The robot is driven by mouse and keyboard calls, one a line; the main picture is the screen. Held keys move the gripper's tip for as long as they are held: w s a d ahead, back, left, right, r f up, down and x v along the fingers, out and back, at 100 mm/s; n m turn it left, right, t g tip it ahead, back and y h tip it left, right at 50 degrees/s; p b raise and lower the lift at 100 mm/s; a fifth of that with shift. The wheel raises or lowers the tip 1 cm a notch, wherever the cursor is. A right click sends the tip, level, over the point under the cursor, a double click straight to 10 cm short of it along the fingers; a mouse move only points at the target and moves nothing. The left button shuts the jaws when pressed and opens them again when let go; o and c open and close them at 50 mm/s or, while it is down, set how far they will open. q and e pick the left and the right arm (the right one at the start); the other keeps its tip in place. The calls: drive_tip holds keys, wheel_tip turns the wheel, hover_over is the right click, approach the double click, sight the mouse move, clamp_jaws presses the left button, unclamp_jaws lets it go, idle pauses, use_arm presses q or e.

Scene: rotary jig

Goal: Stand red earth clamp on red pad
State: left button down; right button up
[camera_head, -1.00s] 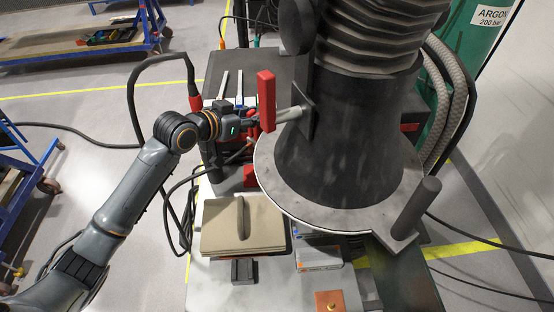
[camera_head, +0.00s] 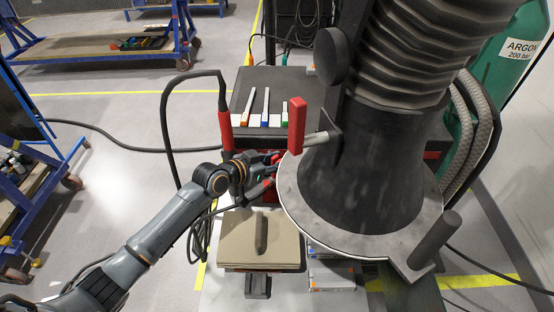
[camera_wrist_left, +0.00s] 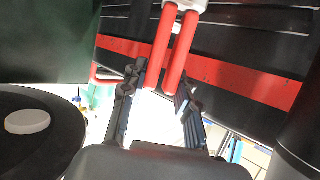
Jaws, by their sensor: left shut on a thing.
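The red earth clamp shows in the left wrist view as two slim red handles (camera_wrist_left: 172,50) side by side, with a pale part at their top. My left gripper (camera_wrist_left: 158,98) is shut on the clamp at the lower ends of these handles. In the head view my left gripper (camera_head: 272,163) is left of the big dark jig column, just below the jig's upright red lever grip. There the clamp is mostly hidden by the gripper and too small to make out. I cannot pick out the red pad in the current frames. My right gripper is not in view.
The jig's round plate (camera_head: 297,215) and red lever grip (camera_head: 296,126) are close right of the gripper. A beige stacked block (camera_head: 235,240) stands below it. A red-handled holder (camera_head: 226,130) with a looping black cable is at its left. Rods lie on the black machine top (camera_head: 285,85).

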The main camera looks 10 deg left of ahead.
use_arm(q)
drive_tip(key=c, duration=1.1)
unclamp_jaws()
drive_tip(key=shift+o, duration=0.5)
drive_tip(key=shift+r, duration=0.1)
drive_tip(key=b+v, duration=0.2)
drive_tip(key=v, duration=1)
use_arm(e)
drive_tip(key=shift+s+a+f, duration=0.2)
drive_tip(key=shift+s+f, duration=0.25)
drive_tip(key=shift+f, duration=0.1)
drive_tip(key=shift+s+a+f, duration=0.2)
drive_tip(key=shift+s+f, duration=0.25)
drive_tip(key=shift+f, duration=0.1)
use_arm(q)
drive_tip(key=shift+d, duration=0.1)
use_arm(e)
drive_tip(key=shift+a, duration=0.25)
